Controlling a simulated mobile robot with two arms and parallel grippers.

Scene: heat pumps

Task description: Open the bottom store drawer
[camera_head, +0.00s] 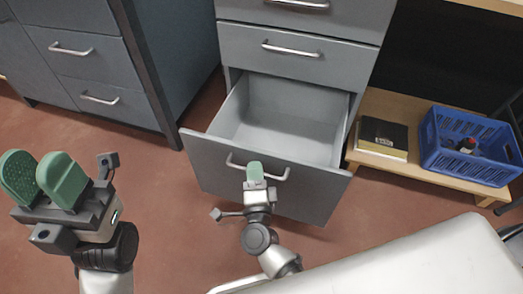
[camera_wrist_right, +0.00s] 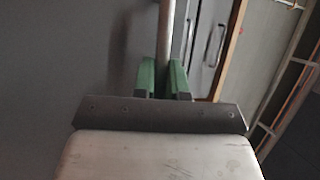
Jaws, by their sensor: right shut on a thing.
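The bottom store drawer (camera_head: 262,192) is pulled well out of the grey cabinet in the head view, and its inside looks empty. Its silver bar handle (camera_head: 284,175) runs across the front. My right gripper (camera_head: 254,170) is at the middle of this handle, shut on it. In the right wrist view the green fingers (camera_wrist_right: 163,75) stand on both sides of the handle bar (camera_wrist_right: 166,40). My left gripper (camera_head: 43,176) is at the far left, with its green fingers apart and nothing between them, over the floor.
A second grey drawer unit (camera_head: 90,60) stands at the left. At the right a low wooden shelf (camera_head: 385,100) bears a blue crate (camera_head: 455,160) and a dark book (camera_head: 383,135). Red-brown floor (camera_head: 165,215) is free between the left gripper and the drawer.

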